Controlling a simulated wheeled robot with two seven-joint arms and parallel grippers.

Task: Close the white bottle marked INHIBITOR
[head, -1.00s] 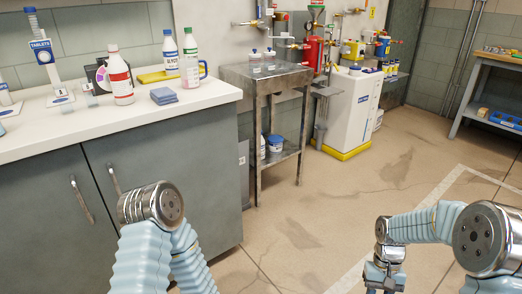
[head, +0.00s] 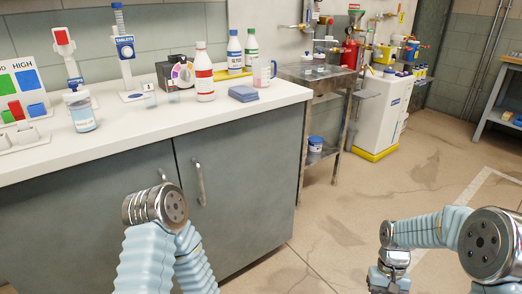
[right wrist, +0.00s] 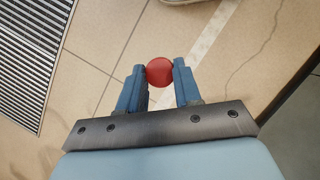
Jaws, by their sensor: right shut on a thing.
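A white bottle with a red label (head: 204,72) stands upright on the white counter. Its lettering is too small to read, so I cannot tell whether it is marked INHIBITOR. I cannot tell whether its mouth is covered. My right gripper (right wrist: 160,73) is shut on a small round red cap (right wrist: 160,71), held between the fingertips above the floor. In the head view my right arm is at the lower right, far from the bottle. My left arm shows at the lower left, but its gripper is not in view.
The floor (head: 350,220) in front is clear.

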